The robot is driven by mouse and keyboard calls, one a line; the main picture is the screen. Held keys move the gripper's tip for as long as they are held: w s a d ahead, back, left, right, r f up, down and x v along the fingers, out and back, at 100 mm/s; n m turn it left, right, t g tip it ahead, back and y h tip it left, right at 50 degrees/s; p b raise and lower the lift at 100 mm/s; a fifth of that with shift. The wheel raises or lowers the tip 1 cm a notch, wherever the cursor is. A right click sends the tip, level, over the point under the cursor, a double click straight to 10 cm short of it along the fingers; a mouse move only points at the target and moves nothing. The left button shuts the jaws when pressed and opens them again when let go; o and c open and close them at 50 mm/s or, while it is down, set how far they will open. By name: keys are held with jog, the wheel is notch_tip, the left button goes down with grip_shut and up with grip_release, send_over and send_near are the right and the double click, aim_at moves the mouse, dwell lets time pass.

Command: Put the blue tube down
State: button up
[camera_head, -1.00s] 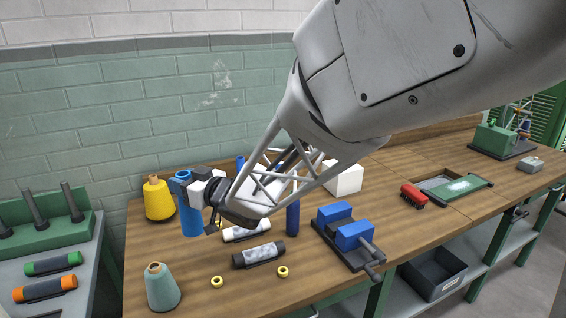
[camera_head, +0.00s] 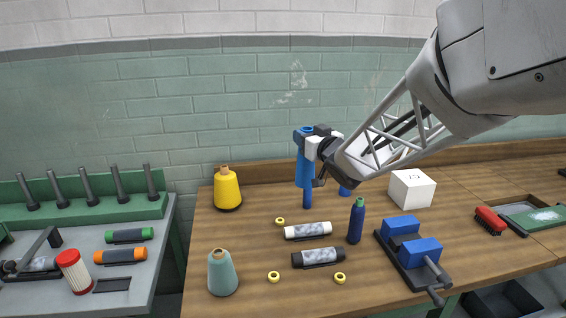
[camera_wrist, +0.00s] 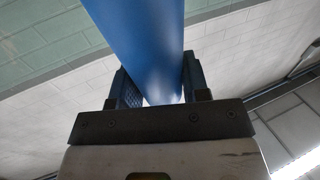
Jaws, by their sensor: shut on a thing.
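My gripper (camera_head: 304,137) is shut on the blue tube (camera_head: 303,170) near its top end. The tube hangs upright above the back part of the wooden bench (camera_head: 225,255). In the wrist view the blue tube (camera_wrist: 140,40) runs between the two dark fingers (camera_wrist: 158,88), which press on its sides. A narrow darker blue piece (camera_head: 307,198) shows just below the tube; I cannot tell whether it is a separate thing standing behind.
Black-and-white cylinders (camera_head: 308,230), yellow rings (camera_head: 340,278), a dark blue bottle (camera_head: 356,222), a blue vise (camera_head: 410,250) and a white box (camera_head: 412,188) lie to the front and right.

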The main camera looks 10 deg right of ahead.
jog(key=w+d+m+t+h, duration=0.1)
jog(key=w+d+m+h, duration=0.2)
jog(key=d, duration=1)
jog(key=shift+d+h, duration=0.2)
jog(key=shift+h, duration=0.5)
jog(key=d+h, duration=0.1)
jog(key=d, duration=0.2)
jog(key=d+m+h, duration=0.1)
jog(key=d, duration=0.3)
jog(key=d+m+h, duration=0.1)
jog(key=d, duration=0.3)
jog(key=shift+w+h, duration=0.15)
jog(key=shift+h, duration=0.25)
jog(key=s+d+m+g+h, duration=0.25)
jog(key=d+h, duration=0.25)
jog(key=d, duration=1.1)
jog(key=shift+m+t, duration=0.45)
jog(key=shift+m, duration=0.1)
notch_tip(320, 180, down, 6)
jog(key=shift+a+r, duration=0.1)
jog(key=x, duration=0.5)
jog(key=d+f+x, duration=0.1)
jog(key=x, duration=0.4)
jog(key=d+x, duration=0.1)
jog(key=x, duration=0.5)
jog(key=shift+s+f, duration=0.25)
jog(key=shift+s, duration=0.2)
jog(key=shift+a, duration=0.1)
